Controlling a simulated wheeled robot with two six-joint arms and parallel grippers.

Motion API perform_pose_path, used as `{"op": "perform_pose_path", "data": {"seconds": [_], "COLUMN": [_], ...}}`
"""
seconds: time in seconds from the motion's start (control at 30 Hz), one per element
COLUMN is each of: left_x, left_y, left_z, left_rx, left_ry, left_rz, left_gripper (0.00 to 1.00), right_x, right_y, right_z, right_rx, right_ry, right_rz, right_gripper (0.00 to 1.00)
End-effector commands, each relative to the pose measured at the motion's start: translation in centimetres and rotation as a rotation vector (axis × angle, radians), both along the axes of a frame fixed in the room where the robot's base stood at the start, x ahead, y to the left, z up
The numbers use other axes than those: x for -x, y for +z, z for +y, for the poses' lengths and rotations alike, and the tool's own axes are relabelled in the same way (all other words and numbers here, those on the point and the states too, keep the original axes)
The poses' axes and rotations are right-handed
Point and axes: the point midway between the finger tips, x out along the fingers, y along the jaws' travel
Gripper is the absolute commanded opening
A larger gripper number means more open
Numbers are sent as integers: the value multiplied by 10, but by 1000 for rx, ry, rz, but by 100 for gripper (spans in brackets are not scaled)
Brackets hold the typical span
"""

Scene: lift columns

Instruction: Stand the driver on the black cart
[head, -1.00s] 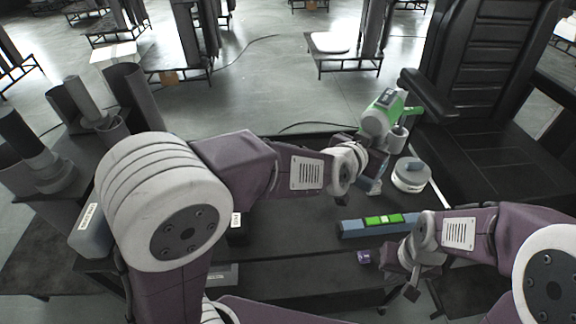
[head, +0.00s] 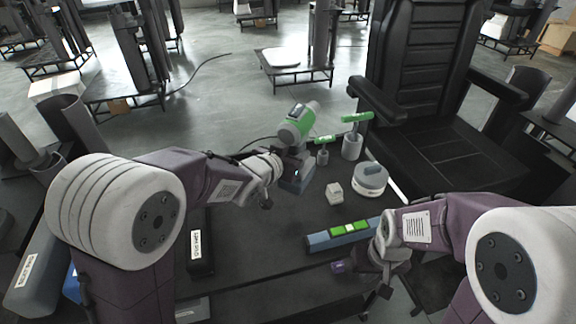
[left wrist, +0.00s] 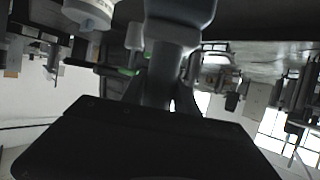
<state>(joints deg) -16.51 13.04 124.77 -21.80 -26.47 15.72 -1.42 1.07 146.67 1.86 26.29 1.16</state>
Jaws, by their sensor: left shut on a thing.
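The driver is a green and grey power tool (head: 296,124) with a dark blue-grey foot (head: 297,177). My left gripper (head: 288,163) is shut on its handle and holds it roughly upright over the far part of the black cart (head: 270,235). I cannot tell whether the foot touches the cart top. In the left wrist view the handle (left wrist: 158,75) runs up to the foot (left wrist: 182,10) at the top edge. My right gripper (head: 368,272) is low at the cart's near right side, beside a small purple thing (head: 337,266); its jaws are unclear.
Right of the driver stand two cups with green-topped tools (head: 352,146), a white block (head: 334,193) and a round container (head: 370,180). A blue-grey level (head: 318,241) lies nearer. A black labelled box (head: 201,250) is at left. A black chair (head: 450,140) stands behind right. The cart's middle is clear.

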Motion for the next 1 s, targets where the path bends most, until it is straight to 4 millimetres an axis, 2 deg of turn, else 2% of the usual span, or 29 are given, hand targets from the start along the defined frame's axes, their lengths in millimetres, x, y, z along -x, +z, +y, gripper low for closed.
{"op": "perform_pose_path", "data": {"seconds": [0.1,0.3,0.57,0.97,1.0], "left_x": [-5,-5,-5,-5,-4], "left_y": [-4,-8,-46,-50,-52], "left_z": [11,13,13,12,13], "left_rx": [4,4,3,4,0], "left_ry": [-1,-3,-2,-3,-3], "left_rz": [-8,-8,-6,-9,-3], "left_gripper": [0,0,0,0,47], "right_x": [0,0,0,0,0], "right_y": [1,0,-15,-18,-17], "right_z": [0,0,0,0,0], "right_rx": [0,0,0,0,0], "right_ry": [0,0,0,0,0], "right_rz": [0,0,1,0,0], "right_gripper": [0,0,0,0,0]}}
